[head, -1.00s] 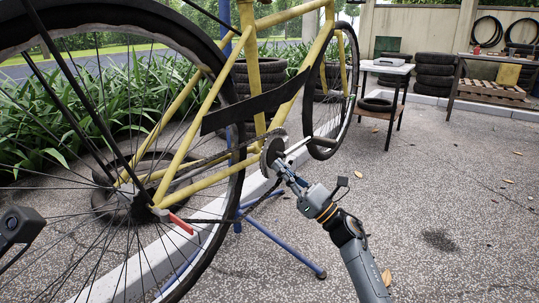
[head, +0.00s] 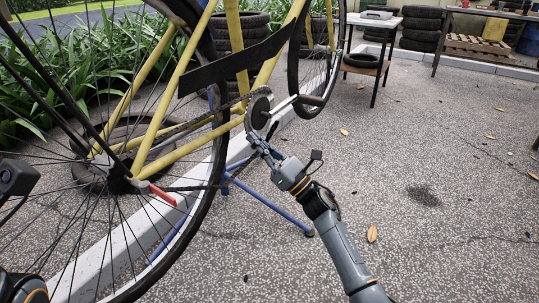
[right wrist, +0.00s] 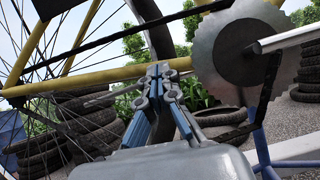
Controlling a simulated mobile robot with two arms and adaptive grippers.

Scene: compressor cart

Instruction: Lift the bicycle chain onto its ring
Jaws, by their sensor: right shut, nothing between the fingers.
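The yellow bicycle (head: 190,142) stands with its rear wheel at the left of the head view. Its toothed chainring (head: 258,110) also fills the upper right of the right wrist view (right wrist: 222,58). The dark chain (head: 190,187) sags between the rear hub and the ring area. In the wrist view a length of chain (right wrist: 267,88) hangs beside the ring and curves down behind my fingers. My right gripper (head: 254,137) is just below the ring. Its fingertips (right wrist: 158,70) are together and empty, left of the ring. Only parts of my left arm show; its fingers are out of frame.
A blue stand leg (head: 270,208) reaches across the ground below the ring. A pale kerb (head: 100,240) runs behind the rear wheel. Stacked tyres (head: 420,30) and a small table (head: 375,20) stand farther back.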

